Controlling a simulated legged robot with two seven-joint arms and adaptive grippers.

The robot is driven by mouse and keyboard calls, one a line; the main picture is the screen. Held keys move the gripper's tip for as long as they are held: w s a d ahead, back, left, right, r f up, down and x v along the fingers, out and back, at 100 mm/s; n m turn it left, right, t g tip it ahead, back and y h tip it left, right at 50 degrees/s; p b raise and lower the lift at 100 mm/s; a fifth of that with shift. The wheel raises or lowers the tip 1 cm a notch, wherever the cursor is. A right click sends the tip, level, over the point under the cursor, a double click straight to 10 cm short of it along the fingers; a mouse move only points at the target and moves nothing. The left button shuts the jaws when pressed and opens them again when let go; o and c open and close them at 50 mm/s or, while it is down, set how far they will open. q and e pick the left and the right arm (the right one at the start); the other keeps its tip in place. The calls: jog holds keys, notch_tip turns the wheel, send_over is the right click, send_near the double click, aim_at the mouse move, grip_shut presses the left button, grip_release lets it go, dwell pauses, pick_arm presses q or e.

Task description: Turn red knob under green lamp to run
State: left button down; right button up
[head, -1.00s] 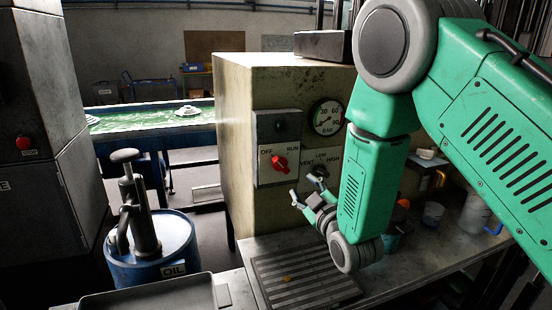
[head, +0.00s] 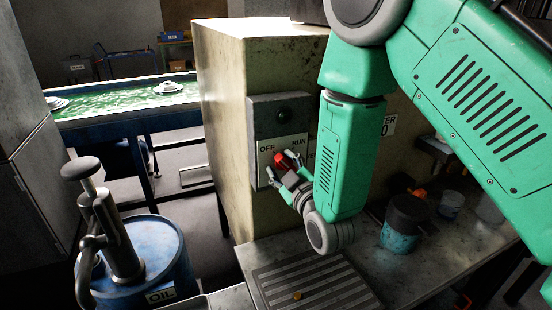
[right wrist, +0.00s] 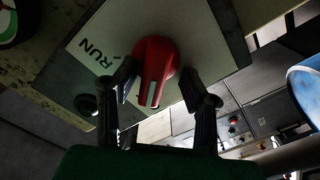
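The red knob (head: 281,160) sits on a pale plate marked OFF and RUN, on the front of a cream cabinet. The dark green lamp (head: 283,114) above it looks unlit. My right gripper (head: 286,174) is at the knob, partly covering it. In the right wrist view the red knob (right wrist: 155,65) lies between the two spread fingers of the right gripper (right wrist: 158,84), with gaps on both sides. Its white pointer line points down in that picture, away from the RUN word. The OFF word is not readable there. My left gripper is not in view.
The cream cabinet (head: 222,130) stands on a metal bench with a slotted grate (head: 310,285). A blue oil drum (head: 150,255) with a pump is at lower left. A dark-topped cup (head: 402,222) stands on the bench to the right. My right arm hides the gauge.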

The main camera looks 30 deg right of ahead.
jog(key=shift+s+d, duration=0.15)
jog(key=shift+d, duration=0.6)
jog(key=c, duration=0.6)
grip_shut()
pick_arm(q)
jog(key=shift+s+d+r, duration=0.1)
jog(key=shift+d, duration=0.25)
pick_arm(e)
jog(key=shift+a, duration=0.4)
